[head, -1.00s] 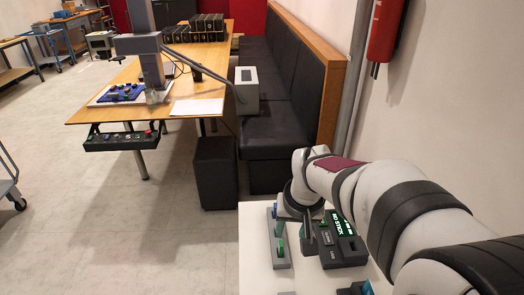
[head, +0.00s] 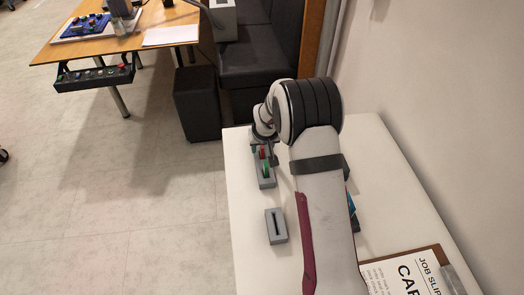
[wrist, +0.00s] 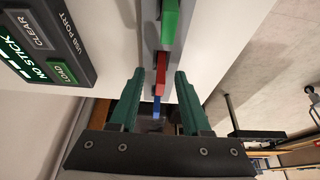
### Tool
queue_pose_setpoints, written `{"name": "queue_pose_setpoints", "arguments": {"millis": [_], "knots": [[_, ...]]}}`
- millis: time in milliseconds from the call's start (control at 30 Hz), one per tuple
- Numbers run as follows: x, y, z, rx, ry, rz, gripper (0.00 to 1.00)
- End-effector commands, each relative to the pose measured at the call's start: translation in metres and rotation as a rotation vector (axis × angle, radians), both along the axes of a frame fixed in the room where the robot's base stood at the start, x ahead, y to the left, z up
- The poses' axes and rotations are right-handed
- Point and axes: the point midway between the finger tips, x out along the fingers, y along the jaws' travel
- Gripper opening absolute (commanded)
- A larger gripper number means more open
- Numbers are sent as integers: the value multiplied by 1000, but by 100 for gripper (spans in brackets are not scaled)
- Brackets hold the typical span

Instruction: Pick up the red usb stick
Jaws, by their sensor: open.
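The red usb stick (wrist: 160,75) stands in a grey rack (head: 266,183) between a green stick (wrist: 170,22) and a blue stick (wrist: 157,110). In the head view the red stick (head: 262,153) shows small beside my arm, with the green stick (head: 266,170) nearer. My gripper (wrist: 160,73) is open and empty, its two green fingers pointing at the rack. In the wrist view the red stick appears between the fingertips, one on each side; I cannot tell how deep they reach. The blue stick is partly hidden in shadow.
A dark device (wrist: 45,40) with a "NO STICK" display lies left in the wrist view. A grey slotted block (head: 276,226) stands on the white table (head: 242,200), and a job slip clipboard (head: 405,278) lies front right. A wall borders the right.

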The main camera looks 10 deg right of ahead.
Motion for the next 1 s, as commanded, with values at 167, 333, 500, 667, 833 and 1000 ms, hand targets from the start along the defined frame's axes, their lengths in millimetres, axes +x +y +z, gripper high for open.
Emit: {"name": "queue_pose_setpoints", "arguments": {"millis": [167,333,500,667,833,1000], "knots": [[1,0,-2,0,-2,0,48],[1,0,-2,0,-1,0,26],[1,0,-2,0,-1,0,0],[1,0,-2,0,-1,0,0],[1,0,-2,0,-1,0,0],[1,0,-2,0,-1,0,0]]}}
